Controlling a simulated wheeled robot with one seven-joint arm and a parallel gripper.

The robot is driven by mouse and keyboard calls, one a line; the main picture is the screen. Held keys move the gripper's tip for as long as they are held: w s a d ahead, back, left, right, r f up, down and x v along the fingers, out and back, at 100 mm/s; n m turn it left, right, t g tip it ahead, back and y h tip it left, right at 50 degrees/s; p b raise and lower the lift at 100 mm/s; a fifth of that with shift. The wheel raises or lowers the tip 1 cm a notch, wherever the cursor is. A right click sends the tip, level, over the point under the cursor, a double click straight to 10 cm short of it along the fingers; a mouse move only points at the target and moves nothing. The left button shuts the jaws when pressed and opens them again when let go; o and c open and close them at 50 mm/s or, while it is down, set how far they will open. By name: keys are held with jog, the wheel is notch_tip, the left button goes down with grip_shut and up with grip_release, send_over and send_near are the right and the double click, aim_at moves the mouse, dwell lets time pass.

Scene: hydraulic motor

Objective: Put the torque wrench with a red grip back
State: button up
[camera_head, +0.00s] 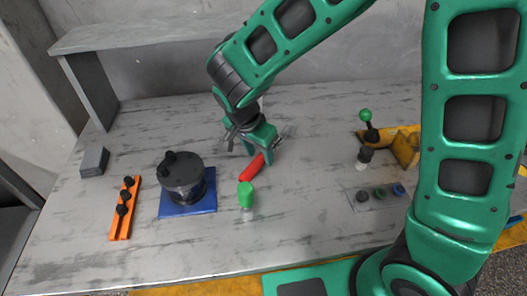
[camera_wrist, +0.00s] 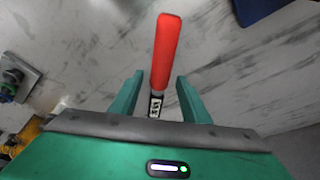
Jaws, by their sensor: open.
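The torque wrench with a red grip (camera_head: 252,168) lies on the table near its middle, under my gripper (camera_head: 257,151). In the wrist view its red grip (camera_wrist: 166,50) points away from the palm, and a short dark and white shaft part shows below it. My gripper (camera_wrist: 156,95) is open, with one finger on each side of the wrench and gaps between them. The wrench's far end is mostly hidden by my gripper in both views. I cannot tell whether it touches the table all along.
A green-handled tool (camera_head: 246,194) stands just in front of the wrench. A dark motor (camera_head: 183,180) sits on a blue plate (camera_head: 201,207) at left, beside an orange holder (camera_head: 121,226). A yellow holder (camera_head: 404,146) and a grey plate (camera_head: 379,204) with small parts are at right. A grey block (camera_head: 94,161) lies far left.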

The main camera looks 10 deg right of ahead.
jog(key=v, duration=1.2)
jog(key=s+d+r+g, duration=0.1)
jog(key=s+d, duration=0.1)
jog(key=d, duration=1)
jog(key=s+d+r+g, duration=0.1)
jog(key=s+d, duration=0.2)
jog(key=d, duration=0.8)
jog(key=s+d+f+n+y, duration=0.2)
jog(key=s+d, duration=1)
jog(key=s, duration=0.3)
jog(key=shift+s+d+n+y, duration=0.25)
jog(key=shift+s+n+y, duration=0.05)
jog(key=shift+s, duration=0.05)
